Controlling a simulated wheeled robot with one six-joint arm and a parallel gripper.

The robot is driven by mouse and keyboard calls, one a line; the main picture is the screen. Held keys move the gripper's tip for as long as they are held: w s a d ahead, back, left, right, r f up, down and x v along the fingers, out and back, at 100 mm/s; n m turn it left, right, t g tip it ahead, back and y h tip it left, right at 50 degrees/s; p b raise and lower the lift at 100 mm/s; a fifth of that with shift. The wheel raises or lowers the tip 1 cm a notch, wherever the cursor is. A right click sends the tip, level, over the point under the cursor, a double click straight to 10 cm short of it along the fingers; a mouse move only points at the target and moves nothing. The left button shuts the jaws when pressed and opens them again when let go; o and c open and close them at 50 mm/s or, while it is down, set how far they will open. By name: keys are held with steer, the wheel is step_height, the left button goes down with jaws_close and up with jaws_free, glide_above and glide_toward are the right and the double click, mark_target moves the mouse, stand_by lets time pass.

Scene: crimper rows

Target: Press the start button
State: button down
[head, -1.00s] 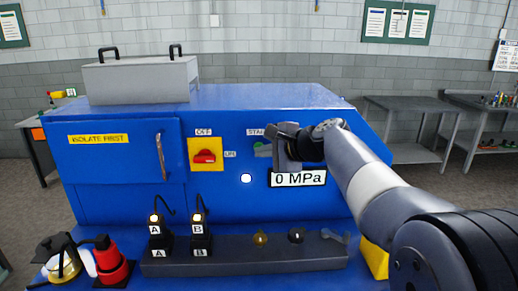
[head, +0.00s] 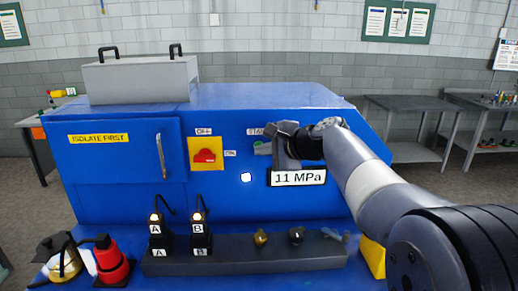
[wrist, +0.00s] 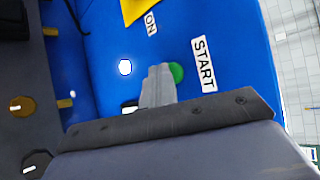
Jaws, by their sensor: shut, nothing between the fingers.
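The green start button (wrist: 177,72) shows beside the START label (wrist: 204,64) in the wrist view. In the head view the green button (head: 262,148) is partly hidden by my gripper (head: 272,134). My gripper (wrist: 159,72) is shut and empty, with its fingertips at the button's edge and overlapping it in the wrist view. I cannot tell directly whether they touch it. The display (head: 298,177) just below my gripper reads 11 MPa.
A red rotary switch (head: 205,156) on a yellow plate and a lit white lamp (head: 246,177) are left of the button. Below, a grey rail (head: 222,264) holds black blocks marked A and B and several fittings. A grey box (head: 140,80) stands on top of the blue machine.

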steer(key=shift+s, duration=0.8)
steer(key=shift+s+b, duration=0.1)
steer(key=shift+b, duration=0.2)
steer(key=s+b, duration=0.1)
steer(key=s, duration=0.3)
steer(key=shift+s, duration=0.4)
steer(key=s+b, duration=0.1)
steer(key=s, duration=0.3)
stand_by(0.5)
steer(key=shift+w, duration=0.2)
